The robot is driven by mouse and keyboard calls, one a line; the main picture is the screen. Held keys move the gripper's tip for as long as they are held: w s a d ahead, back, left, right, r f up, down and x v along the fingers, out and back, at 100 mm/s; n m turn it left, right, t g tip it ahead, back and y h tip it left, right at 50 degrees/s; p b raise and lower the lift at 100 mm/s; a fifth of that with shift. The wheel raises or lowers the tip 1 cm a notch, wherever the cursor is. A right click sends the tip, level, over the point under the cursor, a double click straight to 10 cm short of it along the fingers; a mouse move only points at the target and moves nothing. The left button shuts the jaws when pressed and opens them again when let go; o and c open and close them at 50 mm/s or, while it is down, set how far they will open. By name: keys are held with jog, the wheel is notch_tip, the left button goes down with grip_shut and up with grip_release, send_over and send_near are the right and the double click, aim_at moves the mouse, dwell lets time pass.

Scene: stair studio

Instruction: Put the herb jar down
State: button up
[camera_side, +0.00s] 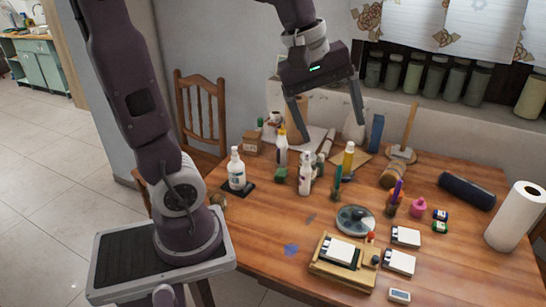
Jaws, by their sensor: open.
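My gripper (331,133) hangs open above the back part of the wooden table, its two fingers spread and pointing down. Nothing shows between the fingers. Several lidded jars with green contents (435,78) stand upright in a row on the window sill at the back right. A larger, yellowish jar (531,97) stands at the right end of that row. I cannot tell which jar is the herb jar. My gripper is left of the row and apart from it.
The table (265,235) carries bottles (236,170), a round lidded dish (355,219), a wooden tray (343,262), white cards (399,262), a dark roll (466,190) and a paper towel roll (515,216). A chair (201,105) stands behind. The table's front left is mostly clear.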

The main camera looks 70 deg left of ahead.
jog(key=s+d+f+m, duration=0.1)
jog(key=s+d+m, duration=0.2)
jog(key=s+m, duration=0.4)
jog(key=s+d+f+m+t, duration=0.1)
jog(key=s+d+m, duration=0.1)
jog(key=s+m, duration=0.4)
jog(key=shift+s+d+m+y, duration=0.4)
jog(key=shift+m, duration=0.2)
